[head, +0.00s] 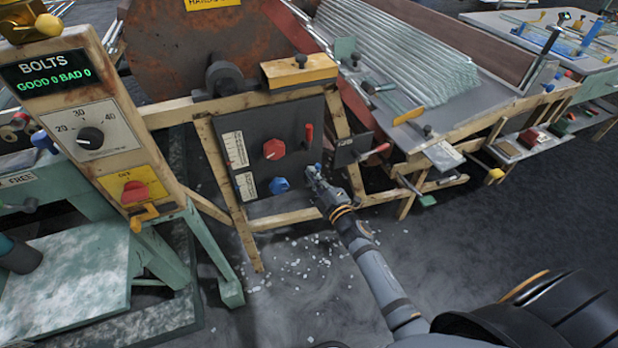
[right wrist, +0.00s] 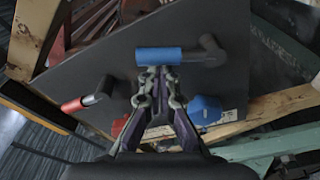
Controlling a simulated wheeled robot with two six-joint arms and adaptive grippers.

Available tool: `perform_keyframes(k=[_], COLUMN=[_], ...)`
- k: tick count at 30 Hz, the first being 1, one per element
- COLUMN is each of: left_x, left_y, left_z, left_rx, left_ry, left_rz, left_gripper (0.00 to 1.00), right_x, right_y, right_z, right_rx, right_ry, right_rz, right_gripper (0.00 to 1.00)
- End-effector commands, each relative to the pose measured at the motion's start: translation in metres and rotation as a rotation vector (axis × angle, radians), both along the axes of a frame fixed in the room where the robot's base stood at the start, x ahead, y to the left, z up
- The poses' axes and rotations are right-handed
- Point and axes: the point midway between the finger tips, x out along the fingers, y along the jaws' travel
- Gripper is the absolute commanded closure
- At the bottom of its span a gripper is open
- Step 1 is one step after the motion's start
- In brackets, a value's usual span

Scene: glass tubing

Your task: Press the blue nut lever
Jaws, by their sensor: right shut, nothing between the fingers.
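The blue lever shows in the right wrist view as a blue cylindrical grip (right wrist: 158,56) on a bent dark arm, mounted on a dark panel. My right gripper (right wrist: 158,73) is shut and empty, with its fingertips right at the lower edge of the blue grip. I cannot tell whether they touch it. In the head view my right gripper (head: 312,174) is at the lower right of the dark control panel (head: 255,125), where it largely hides the blue lever.
The panel also has a red knob (head: 273,149), a blue knob (head: 279,185) and a red-handled lever (head: 309,132). Another red-handled lever (head: 376,150) stands to the right. A rack of glass tubes (head: 400,55) is behind. A bolts counter post (head: 95,110) stands at left.

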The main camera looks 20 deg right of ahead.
Motion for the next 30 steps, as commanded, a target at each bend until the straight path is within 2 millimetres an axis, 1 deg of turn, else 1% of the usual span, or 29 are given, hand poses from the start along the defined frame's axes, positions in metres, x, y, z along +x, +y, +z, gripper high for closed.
perform_keyframes(k=[3, 11, 18, 24, 30], left_x=[0.007, 0.011, 0.019, 0.021, 0.02], left_y=[-0.001, 0.0, 0.002, 0.002, 0.001], left_z=[0.0, 0.003, 0.008, 0.01, 0.008], left_rx=[-0.001, 0.001, 0.004, 0.004, 0.003], left_ry=[-0.007, 0.0, -0.011, -0.013, -0.014], left_rz=[-0.001, -0.001, -0.003, -0.003, -0.004], left_gripper=[0.6, 0.6, 0.6, 0.6, 0.6], right_x=[0.0, 0.001, 0.001, 0.001, 0.001], right_y=[-0.007, -0.02, -0.03, -0.036, -0.039], right_z=[-0.003, -0.007, -0.012, -0.016, -0.02], right_rx=[0.108, 0.355, 0.559, 0.687, 0.769], right_ry=[0.004, 0.012, 0.019, 0.023, 0.026], right_rz=[0.0, 0.0, 0.0, 0.0, 0.0], right_gripper=[1.0, 1.0, 1.0, 1.0, 1.0])
